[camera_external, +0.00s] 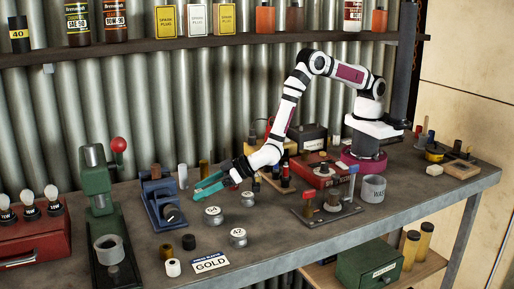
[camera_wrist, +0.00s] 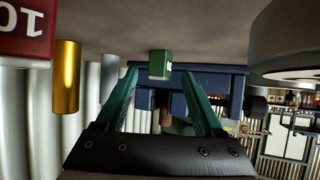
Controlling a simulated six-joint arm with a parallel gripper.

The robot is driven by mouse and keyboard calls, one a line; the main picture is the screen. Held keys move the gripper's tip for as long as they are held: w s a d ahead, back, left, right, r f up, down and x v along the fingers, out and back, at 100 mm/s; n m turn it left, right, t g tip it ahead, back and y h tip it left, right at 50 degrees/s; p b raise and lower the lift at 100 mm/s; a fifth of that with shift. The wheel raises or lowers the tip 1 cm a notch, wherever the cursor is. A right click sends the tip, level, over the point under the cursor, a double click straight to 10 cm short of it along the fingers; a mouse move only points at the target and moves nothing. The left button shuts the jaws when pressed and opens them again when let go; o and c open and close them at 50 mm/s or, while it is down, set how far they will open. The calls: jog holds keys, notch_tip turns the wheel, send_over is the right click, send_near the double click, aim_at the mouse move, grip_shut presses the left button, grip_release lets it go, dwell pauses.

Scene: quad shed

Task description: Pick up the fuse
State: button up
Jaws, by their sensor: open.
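My gripper (camera_external: 205,186) is open, low over the bench, with its teal fingers pointing left toward a blue vise (camera_external: 160,200). In the wrist view, the two fingers (camera_wrist: 160,76) are apart with nothing held. A small green block marked 30 (camera_wrist: 160,63), which looks like a fuse, shows between the fingertips in the picture; I cannot tell how far beyond them it is. A larger red block marked 10 (camera_wrist: 24,30) is at the upper left of the wrist view, outside the fingers. I cannot make out either block in the external view.
A gold cylinder (camera_wrist: 68,75) and a silver one stand left of the fingers in the wrist view. A large grey round tin (camera_wrist: 290,40) is close on the right. Round tins (camera_external: 213,216) sit in front of my gripper. A green press (camera_external: 100,190) stands farther left.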

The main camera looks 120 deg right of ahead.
grip_shut()
dwell(0.3)
notch_tip(320, 180, up, 4)
jog(key=shift+r, duration=0.2)
jog(key=s+d+r, duration=0.6)
jog(key=d+r, duration=0.1)
jog(key=d, duration=0.3)
jog(key=s+a+r+n+t+y, duration=0.1)
jog(key=s+a+r, duration=0.1)
jog(key=a+r, duration=0.3)
jog(key=s+a+r+n+y, duration=0.2)
jog(key=a+r, duration=0.1)
jog(key=r, duration=0.4)
jog(key=s+a+r+n+y, duration=0.1)
jog(key=s+a+r, duration=0.3)
jog(key=s+r, duration=0.4)
jog(key=s, duration=0.3)
jog(key=shift+s+r+y, duration=0.3)
jog(key=shift+r+y, duration=0.05)
jog(key=shift+y, duration=0.05)
